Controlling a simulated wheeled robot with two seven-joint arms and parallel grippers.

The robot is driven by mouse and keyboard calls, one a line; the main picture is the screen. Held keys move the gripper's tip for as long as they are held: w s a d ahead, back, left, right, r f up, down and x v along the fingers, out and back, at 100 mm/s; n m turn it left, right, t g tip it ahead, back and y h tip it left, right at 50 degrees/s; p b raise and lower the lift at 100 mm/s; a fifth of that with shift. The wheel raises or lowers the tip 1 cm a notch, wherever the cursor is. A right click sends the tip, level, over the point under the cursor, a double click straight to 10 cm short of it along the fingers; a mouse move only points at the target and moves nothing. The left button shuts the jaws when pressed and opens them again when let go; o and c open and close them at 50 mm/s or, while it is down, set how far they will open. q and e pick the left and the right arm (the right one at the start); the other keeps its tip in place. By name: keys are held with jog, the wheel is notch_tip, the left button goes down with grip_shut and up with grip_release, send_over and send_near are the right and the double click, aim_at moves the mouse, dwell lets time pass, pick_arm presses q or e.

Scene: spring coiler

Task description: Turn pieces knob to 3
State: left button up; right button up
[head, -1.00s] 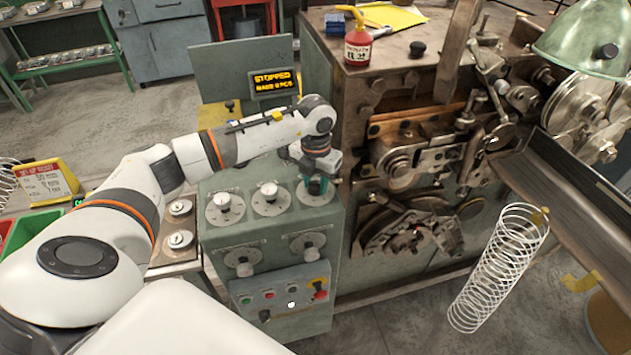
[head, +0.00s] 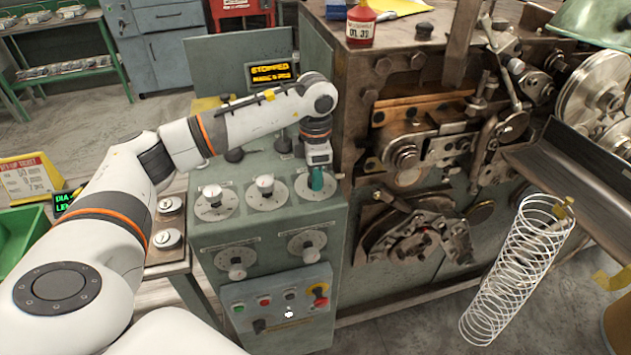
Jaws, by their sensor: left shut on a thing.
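The control panel (head: 240,219) of the spring coiler carries several knobs on round white dials. My left gripper (head: 316,180) is over the rightmost dial (head: 301,189) of the upper row, pointing down. It is shut on the knob there, which its fingers mostly hide. The scale marks on that dial are too small to read. Two more upper dials, the left one (head: 214,202) and the middle one (head: 266,191), stand free with pale knobs. Two lower dials are at the left (head: 237,262) and right (head: 306,246). My right gripper is not in view.
A display (head: 273,75) reads STOPPED. Below the dials is a box with buttons and a red switch (head: 319,292). The coiler's mechanism (head: 410,160) is to the right. A large wire spring (head: 517,270) is at the lower right. A yellow setup ticket (head: 32,178) stands at the left.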

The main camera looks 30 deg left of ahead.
pick_arm(q)
jog(key=m+b, duration=0.2)
jog(key=m, duration=0.1)
jog(key=shift+w+m, duration=0.1)
jog(key=shift+m, duration=0.3)
jog(key=shift+m+b, duration=1.15)
jog(key=shift+m, duration=0.75)
jog(key=shift+r, duration=0.1)
jog(key=o, duration=1)
notch_tip(320, 180, up, 12)
jog(key=shift+b, duration=0.45)
